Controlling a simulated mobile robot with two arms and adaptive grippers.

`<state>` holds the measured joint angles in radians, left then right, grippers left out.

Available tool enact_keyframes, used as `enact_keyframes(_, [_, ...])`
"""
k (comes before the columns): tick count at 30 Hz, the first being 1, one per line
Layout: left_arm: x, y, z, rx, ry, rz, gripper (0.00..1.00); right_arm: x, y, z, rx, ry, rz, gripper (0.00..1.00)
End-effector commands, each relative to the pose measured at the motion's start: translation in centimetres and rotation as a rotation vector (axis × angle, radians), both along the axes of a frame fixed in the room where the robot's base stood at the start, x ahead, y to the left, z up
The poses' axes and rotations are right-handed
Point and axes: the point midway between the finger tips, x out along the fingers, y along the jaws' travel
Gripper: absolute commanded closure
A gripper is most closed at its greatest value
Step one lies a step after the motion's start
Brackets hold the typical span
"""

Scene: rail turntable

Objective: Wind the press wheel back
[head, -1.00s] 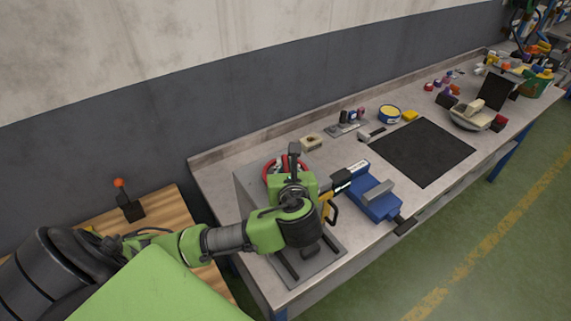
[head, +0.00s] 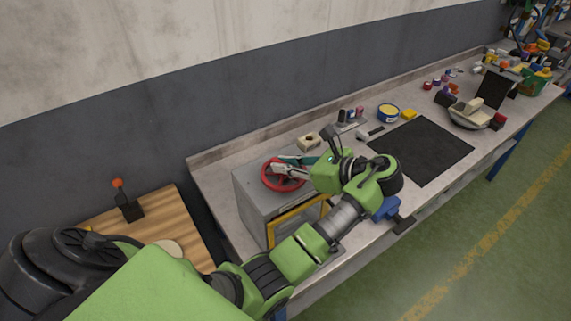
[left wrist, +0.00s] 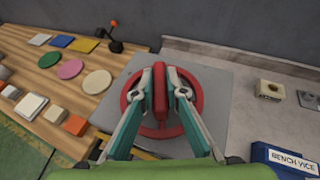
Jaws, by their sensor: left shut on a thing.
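The red press wheel (head: 283,175) lies flat on top of a grey box-like press (head: 258,197) at the near left end of the bench. In the left wrist view the wheel (left wrist: 143,128) sits below my left gripper (left wrist: 160,90). That gripper is shut on the wheel's red spoke or bar (left wrist: 160,93), with one finger on each side. In the head view my left gripper (head: 279,169) reaches the wheel from the right. Part of the wheel's rim is hidden behind the fingers. My right gripper is not in view.
A wooden table (left wrist: 55,75) with coloured discs and blocks is at the left. A black mat (head: 425,150) lies farther along the bench.

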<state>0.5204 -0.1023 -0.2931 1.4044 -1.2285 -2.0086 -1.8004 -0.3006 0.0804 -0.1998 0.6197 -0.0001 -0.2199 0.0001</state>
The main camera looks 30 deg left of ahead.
Motion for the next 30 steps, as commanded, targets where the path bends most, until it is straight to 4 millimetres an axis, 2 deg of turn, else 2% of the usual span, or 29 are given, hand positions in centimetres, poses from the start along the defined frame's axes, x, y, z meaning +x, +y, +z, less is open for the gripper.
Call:
enact_keyframes(10, [-0.02, 0.12, -0.06, 0.0, 0.001, 0.144, 1.0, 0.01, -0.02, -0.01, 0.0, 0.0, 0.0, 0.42])
enact_keyframes(26, [-0.08, 0.22, -0.09, 0.001, 0.0, 0.17, 1.0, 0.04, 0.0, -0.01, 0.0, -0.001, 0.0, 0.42])
enact_keyframes(27, [-0.08, 0.22, -0.09, 0.001, 0.0, 0.17, 0.85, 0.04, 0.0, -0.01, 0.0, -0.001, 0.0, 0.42])
enact_keyframes(28, [-0.08, 0.22, -0.09, 0.001, 0.001, 0.17, 0.77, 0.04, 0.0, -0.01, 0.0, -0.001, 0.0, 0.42])
enact_keyframes(29, [-0.08, 0.21, -0.09, 0.001, 0.0, 0.169, 0.71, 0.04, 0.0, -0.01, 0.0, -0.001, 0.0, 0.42])
enact_keyframes(30, [-0.07, 0.2, -0.08, 0.001, 0.0, 0.169, 0.71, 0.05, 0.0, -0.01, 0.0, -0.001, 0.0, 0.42])
